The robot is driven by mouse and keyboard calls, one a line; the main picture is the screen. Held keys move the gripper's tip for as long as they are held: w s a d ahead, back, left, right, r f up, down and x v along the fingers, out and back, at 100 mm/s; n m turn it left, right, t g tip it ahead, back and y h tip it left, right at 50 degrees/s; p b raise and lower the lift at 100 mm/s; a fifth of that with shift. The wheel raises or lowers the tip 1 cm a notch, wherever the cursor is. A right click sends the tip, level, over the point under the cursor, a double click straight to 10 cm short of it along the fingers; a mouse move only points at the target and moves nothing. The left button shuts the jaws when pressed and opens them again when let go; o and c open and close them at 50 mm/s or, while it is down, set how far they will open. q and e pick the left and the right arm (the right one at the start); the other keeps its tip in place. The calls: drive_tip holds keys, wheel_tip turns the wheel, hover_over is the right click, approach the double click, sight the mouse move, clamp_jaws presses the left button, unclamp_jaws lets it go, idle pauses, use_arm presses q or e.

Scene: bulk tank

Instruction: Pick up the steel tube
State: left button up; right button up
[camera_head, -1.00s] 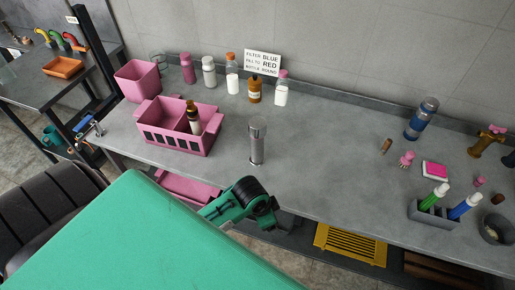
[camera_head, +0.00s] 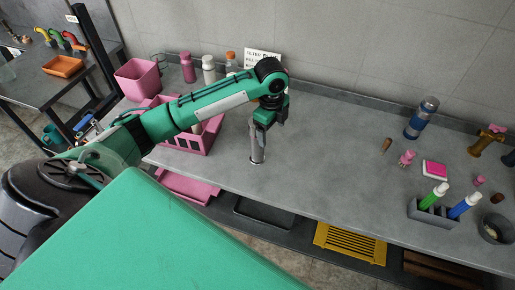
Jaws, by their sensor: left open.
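The steel tube (camera_head: 257,154) stands upright on the grey bench, near the middle of the head view. My left gripper (camera_head: 260,128) points down at the tube's top from above. Its jaws are open, and the fingers and palm hide the upper part of the tube. Whether the fingers touch the tube cannot be told. My right gripper is not in view.
A pink divided crate (camera_head: 190,142) stands left of the tube, partly behind my left arm. Bottles and a sign (camera_head: 262,56) stand along the wall. A blue-banded cylinder (camera_head: 421,118) and a grey marker holder (camera_head: 430,214) are on the right.

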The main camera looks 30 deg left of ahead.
use_arm(q)
wheel_tip(320, 180, up, 6)
drive_tip(key=m, duration=0.1)
hover_over(257, 145)
drive_tip(key=w, duration=0.2)
drive_tip(key=shift+s, duration=0.1)
drive_tip(key=shift+a+f, duration=0.1)
wheel_tip(257, 145, down, 8)
drive_tip(key=shift+r+p, duration=0.15)
drive_tip(key=shift+p, duration=0.9)
drive_tip(key=shift+a+f+p, duration=0.1)
drive_tip(key=shift+f+p, duration=0.3)
drive_tip(key=shift+f, duration=0.15)
drive_tip(key=f+p, duration=0.1)
drive_tip(key=f, duration=0.2)
drive_tip(key=shift+a+f+p, duration=0.2)
drive_tip(key=shift+a+p, duration=0.15)
drive_tip(key=shift+p, duration=0.05)
drive_tip(key=shift+f, duration=0.55)
drive_tip(key=c, duration=1.4)
drive_tip(key=shift+c, duration=0.8)
drive_tip(key=shift+r, duration=0.15)
